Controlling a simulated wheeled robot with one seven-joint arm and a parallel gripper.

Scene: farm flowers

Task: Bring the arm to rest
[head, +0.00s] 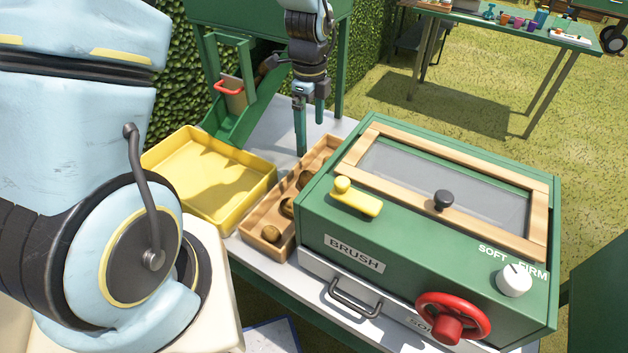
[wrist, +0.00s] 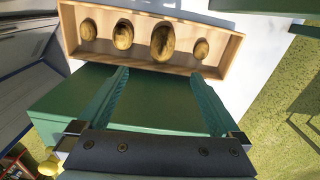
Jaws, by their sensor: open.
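My gripper (head: 310,125) hangs with its fingers pointing down, above the long wooden tray and behind the green brush machine in the head view. In the wrist view my gripper (wrist: 163,95) shows two green fingers spread apart with nothing between them. The wooden tray (wrist: 232,55) lies beyond the fingertips and holds several brown, potato-like lumps. The tray (head: 258,219) also shows in the head view, beside the machine, partly hidden by it.
The green brush machine (head: 325,215) has a yellow lever, a red wheel (head: 447,318) and a white knob (head: 514,281). A yellow tray (head: 205,175) stands left of the wooden tray. A green chute frame with a red handle (head: 228,86) rises behind. A green table (head: 500,22) stands far off.

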